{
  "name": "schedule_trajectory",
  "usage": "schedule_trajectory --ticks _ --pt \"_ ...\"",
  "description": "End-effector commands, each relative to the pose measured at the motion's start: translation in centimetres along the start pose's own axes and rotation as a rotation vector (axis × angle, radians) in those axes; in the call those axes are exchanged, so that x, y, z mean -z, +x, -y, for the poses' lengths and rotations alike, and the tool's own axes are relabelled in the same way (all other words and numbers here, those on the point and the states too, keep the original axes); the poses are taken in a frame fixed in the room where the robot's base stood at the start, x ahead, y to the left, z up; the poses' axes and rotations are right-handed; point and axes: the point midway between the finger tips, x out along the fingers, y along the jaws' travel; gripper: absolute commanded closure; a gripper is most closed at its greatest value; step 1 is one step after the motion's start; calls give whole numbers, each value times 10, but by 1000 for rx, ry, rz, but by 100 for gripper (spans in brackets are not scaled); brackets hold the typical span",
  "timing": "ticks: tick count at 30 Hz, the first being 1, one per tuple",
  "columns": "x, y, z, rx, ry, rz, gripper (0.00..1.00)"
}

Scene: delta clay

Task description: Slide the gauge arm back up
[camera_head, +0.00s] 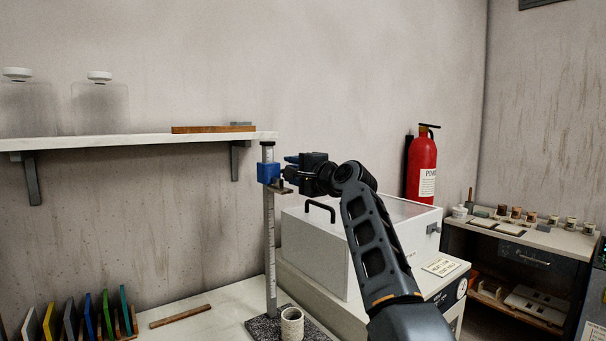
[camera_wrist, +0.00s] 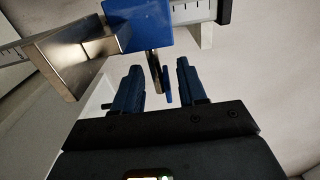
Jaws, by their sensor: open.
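The height gauge is an upright grey scale column (camera_head: 270,240) on a speckled dark base (camera_head: 262,330). Its blue slider (camera_head: 268,173) sits near the top of the column, with a short gauge arm (camera_head: 284,190) sticking out to the right. In the wrist view the slider (camera_wrist: 138,25) is at the top, with a shiny metal piece (camera_wrist: 78,62) at left. My gripper (camera_head: 290,167) is open beside the slider. In the wrist view its fingers (camera_wrist: 159,70) straddle a thin dark and blue part below the slider; contact cannot be told.
A pale cup (camera_head: 292,325) stands on the gauge base. A white box-shaped machine (camera_head: 318,245) is right of the column, under my arm. A wall shelf (camera_head: 140,142) ends close to the column's top at left. A rack of coloured plates (camera_head: 88,317) is lower left.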

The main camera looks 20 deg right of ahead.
Motion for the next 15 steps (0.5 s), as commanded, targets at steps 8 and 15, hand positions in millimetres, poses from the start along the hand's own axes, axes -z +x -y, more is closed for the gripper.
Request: schedule_trajectory --ticks 8,15 --pt "0 -38 -1 2 0 -1 59" --pt "0 -54 0 1 -1 -1 59"
